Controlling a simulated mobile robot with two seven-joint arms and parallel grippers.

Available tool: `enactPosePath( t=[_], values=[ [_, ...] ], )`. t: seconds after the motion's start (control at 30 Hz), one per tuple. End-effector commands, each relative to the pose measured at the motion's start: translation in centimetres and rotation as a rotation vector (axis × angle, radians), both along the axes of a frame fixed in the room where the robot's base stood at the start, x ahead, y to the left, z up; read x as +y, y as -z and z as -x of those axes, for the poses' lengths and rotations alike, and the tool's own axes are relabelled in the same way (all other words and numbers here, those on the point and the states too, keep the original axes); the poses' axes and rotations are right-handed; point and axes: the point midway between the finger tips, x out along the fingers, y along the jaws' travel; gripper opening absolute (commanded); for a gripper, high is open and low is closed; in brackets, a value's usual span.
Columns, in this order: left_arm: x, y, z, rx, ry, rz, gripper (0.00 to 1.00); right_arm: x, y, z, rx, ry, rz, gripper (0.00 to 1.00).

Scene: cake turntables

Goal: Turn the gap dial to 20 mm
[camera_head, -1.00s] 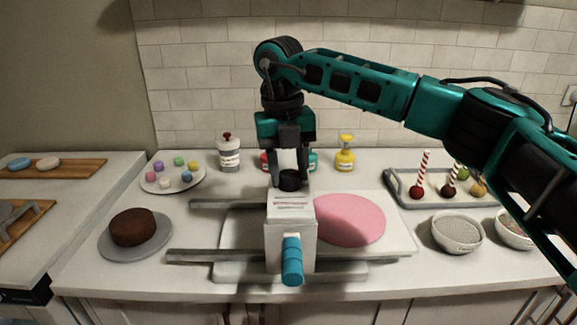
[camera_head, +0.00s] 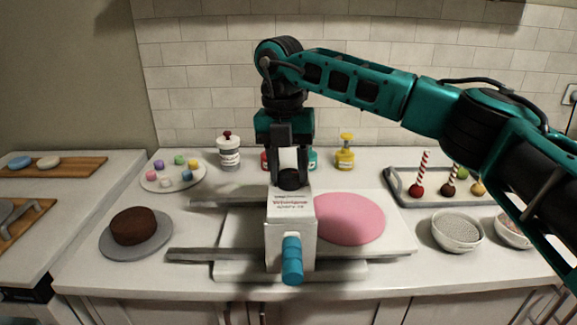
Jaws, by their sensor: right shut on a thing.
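The dough sheeter (camera_head: 291,245) stands at the counter's front middle, a white housing with a blue handle (camera_head: 292,262) facing me. The black gap dial (camera_head: 290,180) sits on top of the housing. My right gripper (camera_head: 290,170) points straight down from above and is shut on the dial. The fingers hide part of the dial, and its scale is too small to read. A flat pink sheet (camera_head: 348,218) lies on the white board (camera_head: 402,240) to the right of the housing. My left gripper is not in view.
A chocolate cake (camera_head: 133,226) on a grey turntable (camera_head: 160,243) stands left. A plate of coloured balls (camera_head: 173,176) and several bottles (camera_head: 345,153) are behind. Bowls (camera_head: 457,230) and a tray (camera_head: 400,190) of cake pops stand right.

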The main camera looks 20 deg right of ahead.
Motion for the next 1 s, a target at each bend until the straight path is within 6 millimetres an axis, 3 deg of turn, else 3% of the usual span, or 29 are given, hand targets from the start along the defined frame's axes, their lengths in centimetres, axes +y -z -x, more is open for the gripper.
enactPosePath(
  t=[0.17, 0.2, 0.43, 0.77, 1.0],
  values=[
    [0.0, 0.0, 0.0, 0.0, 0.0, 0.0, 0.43, 0.0, 0.1, 0.0, 0.002, -0.001, 0.001, 0.14],
    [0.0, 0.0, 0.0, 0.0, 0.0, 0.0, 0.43, 0.0, 0.1, 0.0, 0.002, -0.001, 0.001, 0.46],
    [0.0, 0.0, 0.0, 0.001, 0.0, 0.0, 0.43, 0.0, 0.0, 0.0, 0.001, -0.002, 0.0, 0.68],
    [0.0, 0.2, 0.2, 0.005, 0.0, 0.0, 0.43, 0.0, -0.4, 0.0, -0.001, -0.002, 0.0, 0.7],
    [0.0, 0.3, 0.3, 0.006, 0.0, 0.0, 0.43, 0.3, -4.5, -0.2, -0.005, 0.0, -0.001, 0.7]
  ],
)
